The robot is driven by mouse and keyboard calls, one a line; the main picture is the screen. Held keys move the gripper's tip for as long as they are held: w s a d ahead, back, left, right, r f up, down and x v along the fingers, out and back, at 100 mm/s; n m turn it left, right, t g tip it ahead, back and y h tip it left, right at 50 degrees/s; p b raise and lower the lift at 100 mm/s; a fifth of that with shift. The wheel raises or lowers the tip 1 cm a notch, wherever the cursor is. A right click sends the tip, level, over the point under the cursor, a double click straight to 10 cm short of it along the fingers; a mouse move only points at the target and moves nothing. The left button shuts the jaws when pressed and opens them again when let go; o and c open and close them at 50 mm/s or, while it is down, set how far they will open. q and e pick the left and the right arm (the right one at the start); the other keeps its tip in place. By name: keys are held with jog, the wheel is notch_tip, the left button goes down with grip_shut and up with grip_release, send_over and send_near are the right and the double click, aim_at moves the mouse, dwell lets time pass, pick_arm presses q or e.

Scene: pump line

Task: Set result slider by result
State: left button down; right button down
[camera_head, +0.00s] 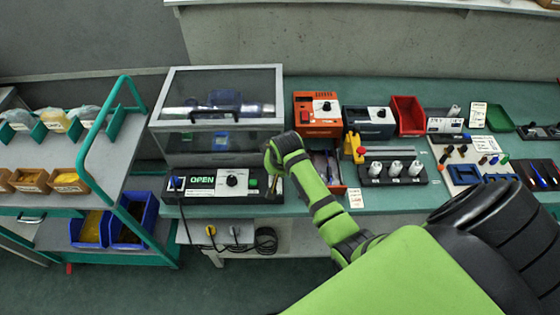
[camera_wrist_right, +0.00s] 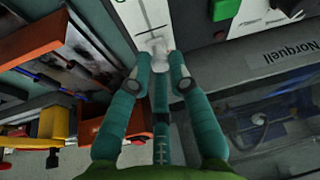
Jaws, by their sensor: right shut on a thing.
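In the right wrist view, the result slider shows as a small pale, translucent knob (camera_wrist_right: 157,48) on a white strip (camera_wrist_right: 152,14) with a dark line along it. My right gripper (camera_wrist_right: 160,70) is shut on this knob, one teal finger on each side. In the head view, my right arm reaches to the right end of the black control box (camera_head: 206,184), which reads OPEN. There the right gripper (camera_head: 275,176) is mostly hidden by its own wrist, and the slider cannot be made out. My left gripper is not in view.
A clear-lidded chamber (camera_head: 222,105) stands behind the control box. A green button (camera_wrist_right: 225,9) is close to the right of the slider. An orange device (camera_head: 318,114), a drawer with tools and a yellow part (camera_head: 355,147) stand to the right. A teal-framed cart (camera_head: 84,150) is left.

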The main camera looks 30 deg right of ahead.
jog(key=shift+w, duration=0.1)
jog(key=c, duration=1.2)
grip_release()
jog(key=shift+w, duration=0.25)
jog(key=shift+s, duration=0.1)
jog(key=shift+s+r, duration=0.1)
jog(key=shift+r, duration=0.2)
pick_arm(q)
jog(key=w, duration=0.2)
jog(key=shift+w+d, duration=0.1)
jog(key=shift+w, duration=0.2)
pick_arm(e)
jog(key=v, duration=1.1)
jog(key=shift+r, duration=0.1)
jog(key=shift+s, duration=0.1)
